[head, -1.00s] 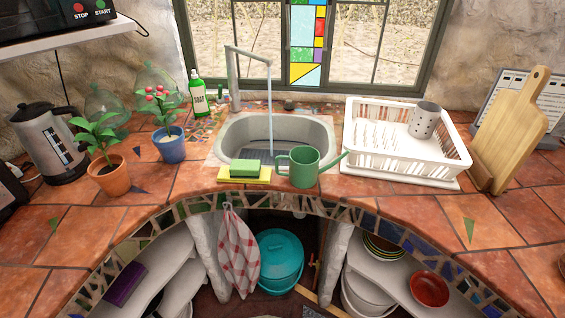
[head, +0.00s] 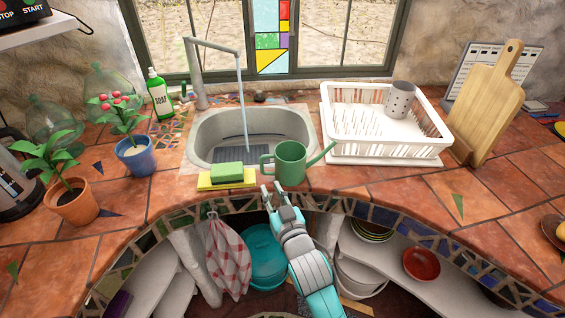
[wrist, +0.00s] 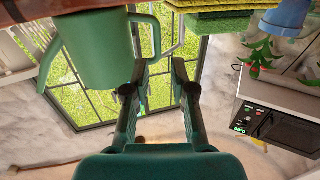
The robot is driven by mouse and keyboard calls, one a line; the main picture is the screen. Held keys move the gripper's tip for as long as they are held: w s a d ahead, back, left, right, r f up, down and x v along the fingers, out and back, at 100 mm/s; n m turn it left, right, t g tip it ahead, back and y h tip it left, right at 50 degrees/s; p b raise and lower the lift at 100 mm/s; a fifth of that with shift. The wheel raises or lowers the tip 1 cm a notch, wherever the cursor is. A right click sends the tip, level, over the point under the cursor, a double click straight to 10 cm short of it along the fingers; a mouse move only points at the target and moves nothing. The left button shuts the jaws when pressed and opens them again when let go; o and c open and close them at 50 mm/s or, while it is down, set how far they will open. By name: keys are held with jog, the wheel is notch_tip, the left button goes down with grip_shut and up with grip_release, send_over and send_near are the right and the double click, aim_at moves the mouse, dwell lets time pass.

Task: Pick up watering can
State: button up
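The green watering can (head: 291,163) stands upright on the tiled counter at the front rim of the sink, with its handle to the left and its spout to the right. In the wrist view the can (wrist: 95,50) fills the upper left, with its handle loop near my fingertips. My gripper (head: 271,187) is just in front of the can, below its handle side at the counter's front edge. In the wrist view my gripper (wrist: 160,63) has its two fingers apart with nothing between them. I cannot tell whether a finger touches the can.
A green sponge (head: 227,171) on a yellow one (head: 206,183) lies just left of the can. Behind is the sink (head: 207,125) with running water. A white dish rack (head: 345,150) stands to the right, under the spout's side. Potted plants are at left.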

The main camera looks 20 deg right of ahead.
aim_at(262, 169)
jog(key=w, duration=0.4)
jog(key=shift+w+d, duration=0.1)
jog(key=shift+w, duration=0.2)
jog(key=shift+w+d+f, duration=0.15)
jog(key=shift+w, duration=1.3)
jog(key=shift+w+d+f, duration=0.1)
jog(key=shift+w+d, duration=0.05)
jog(key=shift+w, duration=1.25)
grip_shut()
